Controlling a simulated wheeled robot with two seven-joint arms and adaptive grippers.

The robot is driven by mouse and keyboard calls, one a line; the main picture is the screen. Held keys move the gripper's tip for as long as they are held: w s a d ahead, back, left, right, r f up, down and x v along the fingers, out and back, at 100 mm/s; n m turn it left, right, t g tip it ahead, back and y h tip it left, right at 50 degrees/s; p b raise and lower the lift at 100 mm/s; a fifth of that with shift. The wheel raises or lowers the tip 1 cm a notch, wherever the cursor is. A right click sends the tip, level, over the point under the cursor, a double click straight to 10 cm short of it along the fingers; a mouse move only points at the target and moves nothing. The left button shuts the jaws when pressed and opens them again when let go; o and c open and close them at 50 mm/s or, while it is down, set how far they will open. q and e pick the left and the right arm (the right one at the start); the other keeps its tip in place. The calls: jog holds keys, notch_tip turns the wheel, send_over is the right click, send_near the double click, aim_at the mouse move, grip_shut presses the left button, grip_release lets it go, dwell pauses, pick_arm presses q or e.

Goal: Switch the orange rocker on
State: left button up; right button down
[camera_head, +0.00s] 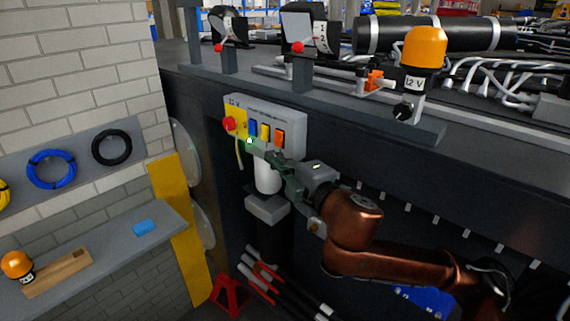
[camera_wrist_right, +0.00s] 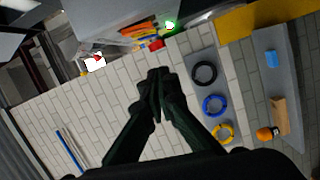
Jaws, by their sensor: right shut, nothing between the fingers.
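The orange rocker (camera_head: 280,137) is on a grey control panel (camera_head: 290,115) on the dark chassis side, right of a yellow rocker (camera_head: 265,131) and a blue rocker (camera_head: 253,128). Whether it is on or off is too small to tell. My right gripper (camera_head: 252,145) is shut and empty, its fingertips just below and left of the orange rocker, in front of the panel's lower edge. I cannot tell whether it touches the panel. In the right wrist view the shut fingers (camera_wrist_right: 157,75) show against the brick wall. My left gripper is not in view.
A red knob (camera_head: 229,123) sits on the panel's yellow left part. A white cylinder (camera_head: 267,178) is below the panel. An orange beacon (camera_head: 424,48) stands on the chassis ledge above right. A shelf (camera_head: 105,262) at left holds a blue block (camera_head: 144,227) and another beacon (camera_head: 16,265).

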aim_at(278, 139)
jog(key=w, duration=0.1)
jog(key=w+d, duration=0.1)
jog(key=w, duration=0.1)
jog(key=w+p, duration=0.1)
jog(key=w, duration=0.1)
jog(key=shift+w+d+f, duration=0.15)
jog(key=shift+d+f, duration=0.1)
jog(key=shift+d, duration=0.05)
jog(key=shift+w+a, duration=0.1)
jog(key=shift+a, duration=0.05)
